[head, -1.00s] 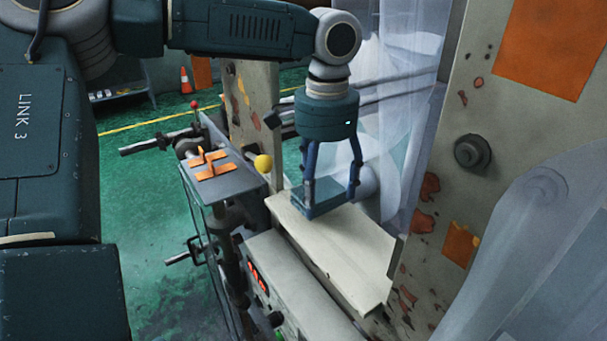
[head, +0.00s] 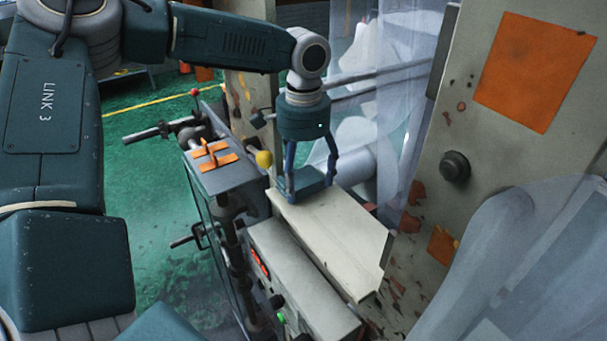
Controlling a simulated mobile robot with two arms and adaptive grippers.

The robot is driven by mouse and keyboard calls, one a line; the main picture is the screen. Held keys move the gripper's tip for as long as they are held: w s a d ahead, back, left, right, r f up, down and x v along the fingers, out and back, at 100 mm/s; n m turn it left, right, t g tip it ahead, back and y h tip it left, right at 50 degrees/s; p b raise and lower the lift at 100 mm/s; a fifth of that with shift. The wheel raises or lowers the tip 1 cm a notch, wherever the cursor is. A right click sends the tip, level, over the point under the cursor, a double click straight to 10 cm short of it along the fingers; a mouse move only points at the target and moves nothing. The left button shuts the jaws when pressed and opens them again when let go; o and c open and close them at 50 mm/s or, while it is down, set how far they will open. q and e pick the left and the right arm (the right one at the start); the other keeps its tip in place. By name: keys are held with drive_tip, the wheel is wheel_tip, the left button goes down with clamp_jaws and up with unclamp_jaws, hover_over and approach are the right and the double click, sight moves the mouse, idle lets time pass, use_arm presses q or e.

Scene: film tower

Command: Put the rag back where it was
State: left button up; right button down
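The rag (head: 314,181) looks like a flat, folded teal piece. It sits between the two blue fingers of my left gripper (head: 310,186), one finger on each side, so the gripper appears shut on it. The gripper points down over the far end of the beige sloped ledge (head: 335,235). The rag is at or just above the ledge's far edge; I cannot tell whether it touches. The fingers partly hide the rag. My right gripper is not in view.
A rust-spotted post with an orange square (head: 535,72) is at right. Translucent film (head: 355,110) hangs behind. The ledge's near part is bare.

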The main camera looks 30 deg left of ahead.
sight(303, 181)
use_arm(q)
drive_tip(key=shift+o, duration=0.6)
drive_tip(key=shift+w, duration=0.15)
drive_tip(key=shift+a+f, duration=0.1)
drive_tip(key=shift+f, duration=0.15)
wheel_tip(303, 181, up, 4)
drive_tip(key=b, duration=0.3)
drive_tip(key=shift+f, duration=0.25)
wheel_tip(303, 181, up, 7)
drive_tip(key=b, duration=0.1)
drive_tip(key=shift+s+r, duration=0.2)
drive_tip(key=shift+s, duration=0.05)
